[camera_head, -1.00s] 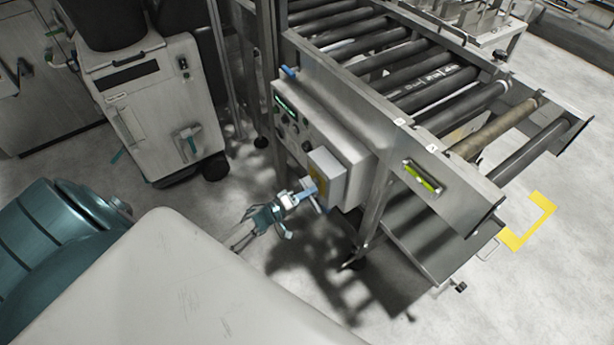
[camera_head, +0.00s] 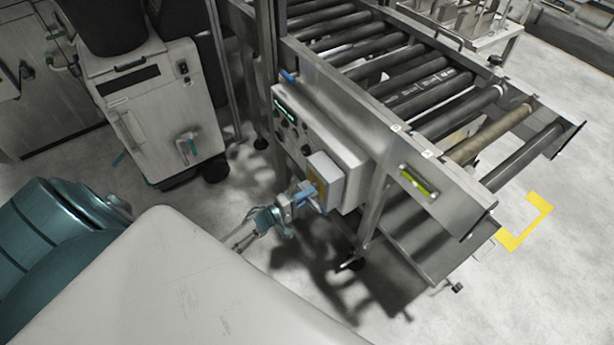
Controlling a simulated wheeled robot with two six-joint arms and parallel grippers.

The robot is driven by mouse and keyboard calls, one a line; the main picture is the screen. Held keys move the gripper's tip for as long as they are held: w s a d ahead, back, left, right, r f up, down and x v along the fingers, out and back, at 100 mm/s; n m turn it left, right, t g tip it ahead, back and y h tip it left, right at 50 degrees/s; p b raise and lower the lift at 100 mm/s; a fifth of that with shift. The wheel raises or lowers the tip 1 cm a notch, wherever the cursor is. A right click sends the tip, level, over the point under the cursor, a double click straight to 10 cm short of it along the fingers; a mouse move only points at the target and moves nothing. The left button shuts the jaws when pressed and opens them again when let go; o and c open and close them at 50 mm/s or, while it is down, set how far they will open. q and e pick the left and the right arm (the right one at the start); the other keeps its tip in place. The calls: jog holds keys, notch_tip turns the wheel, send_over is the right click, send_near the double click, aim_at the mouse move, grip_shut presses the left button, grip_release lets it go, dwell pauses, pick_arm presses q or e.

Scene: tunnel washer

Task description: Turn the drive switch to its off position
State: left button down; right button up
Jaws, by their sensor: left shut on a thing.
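A grey control box (camera_head: 343,150) with a small green display (camera_head: 285,108) and dark knobs is mounted on the side of the roller conveyor. A smaller light box with a yellow front (camera_head: 318,184) sticks out at its lower right end. My left gripper (camera_head: 310,193) is at the front of this smaller box, shut on what looks like the drive switch. The jaws hide the switch, so its turned position cannot be read. My right gripper is not in view.
The roller conveyor (camera_head: 435,95) runs along the upper right, with a metal leg (camera_head: 374,212) close to the control box. A light cabinet on wheels (camera_head: 160,100) stands at the left. Bare floor with a yellow corner mark (camera_head: 527,228) lies at the right.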

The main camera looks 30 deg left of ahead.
pick_arm(q)
jog(key=c, duration=1.2)
grip_release()
jog(key=shift+c, duration=0.2)
jog(key=b+v, duration=0.1)
jog(key=v, duration=0.9)
jog(key=shift+s+a, duration=0.15)
jog(key=shift+s, duration=0.25)
